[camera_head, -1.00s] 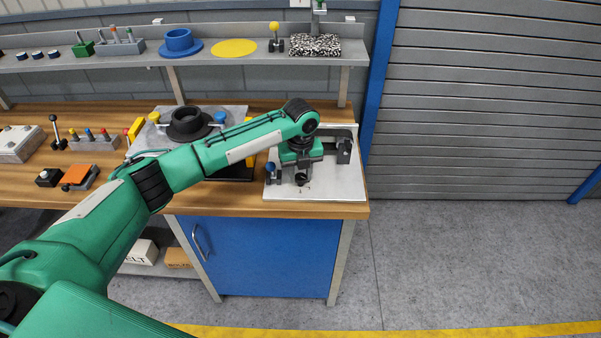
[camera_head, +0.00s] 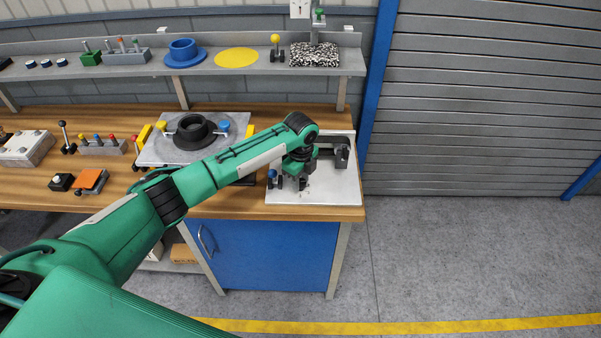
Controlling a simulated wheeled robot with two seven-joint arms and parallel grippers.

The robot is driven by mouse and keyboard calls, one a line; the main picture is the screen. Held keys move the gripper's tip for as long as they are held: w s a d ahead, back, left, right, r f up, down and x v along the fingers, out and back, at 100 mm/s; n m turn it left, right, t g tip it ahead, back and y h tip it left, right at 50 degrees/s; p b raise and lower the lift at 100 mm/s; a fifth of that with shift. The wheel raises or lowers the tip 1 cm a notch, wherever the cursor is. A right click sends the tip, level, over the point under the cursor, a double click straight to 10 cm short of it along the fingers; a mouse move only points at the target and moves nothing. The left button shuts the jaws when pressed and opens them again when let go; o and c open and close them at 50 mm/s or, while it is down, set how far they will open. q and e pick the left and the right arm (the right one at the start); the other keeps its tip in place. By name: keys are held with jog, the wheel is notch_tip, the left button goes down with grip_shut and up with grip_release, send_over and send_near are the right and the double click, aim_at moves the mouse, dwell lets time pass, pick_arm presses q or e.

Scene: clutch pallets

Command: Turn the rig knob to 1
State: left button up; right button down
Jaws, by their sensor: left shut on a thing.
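The rig is a white plate (camera_head: 335,190) on the right end of the wooden bench, with a dark bracket (camera_head: 341,155) at its back right. A small blue-topped knob or lever (camera_head: 272,176) stands at the plate's left edge. My left gripper (camera_head: 292,184) points down over the left part of the plate, just right of that blue top. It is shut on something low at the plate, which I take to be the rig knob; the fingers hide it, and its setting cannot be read. My right gripper is not in view.
A grey plate (camera_head: 233,127) with a black ring fixture (camera_head: 191,131) lies left of the rig, partly behind my left arm. A shelf (camera_head: 225,70) with several parts runs above the bench. The floor (camera_head: 470,255) at right is clear.

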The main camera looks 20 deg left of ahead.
pick_arm(q)
jog(key=n+p, duration=0.1)
jog(key=n, duration=0.1)
jog(key=n+p, duration=0.1)
jog(key=shift+r+n+p, duration=0.25)
jog(key=shift+n+p, duration=0.05)
jog(key=shift+n, duration=0.1)
jog(key=n+p, duration=0.3)
jog(key=n, duration=0.1)
jog(key=shift+n, duration=0.3)
jog(key=n+p, duration=0.2)
jog(key=n, duration=0.2)
jog(key=shift+p, duration=0.4)
jog(key=shift+w+f+n+p, duration=0.15)
jog(key=shift+n+p, duration=0.55)
jog(key=shift+n, duration=1.1)
jog(key=o, duration=1)
